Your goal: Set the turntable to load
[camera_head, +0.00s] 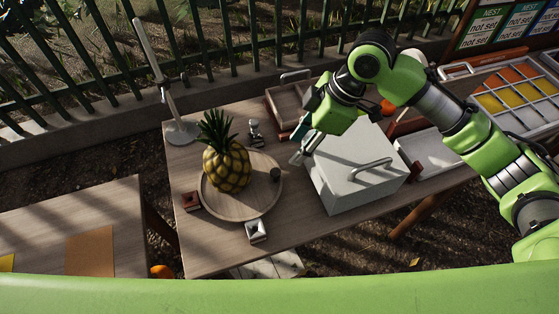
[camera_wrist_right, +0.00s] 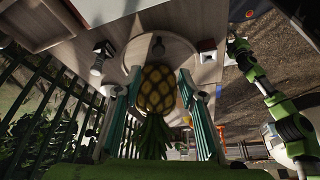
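The turntable (camera_head: 247,207) is a round wooden disc on the table, with a pineapple (camera_head: 228,168) standing upright on its left part. A small dark knob (camera_head: 276,174) stands near its right edge. Three small markers sit around it: a red one (camera_head: 190,201) at left, a white one (camera_head: 256,231) in front and a grey one (camera_head: 255,133) behind. My right gripper (camera_head: 297,157) is right of the turntable, apart from the pineapple. In the right wrist view its fingers (camera_wrist_right: 158,76) are spread and empty, with the pineapple beyond. My left gripper (camera_wrist_right: 238,47) shows small there; its fingers are unclear.
A white box with a handle (camera_head: 352,178) stands right of the turntable, close to my right gripper. A lamp-like pole (camera_head: 155,65) stands at the back left. A wooden tray (camera_head: 288,104) and a fruit tray (camera_head: 518,101) lie farther back and right. The table's front left is clear.

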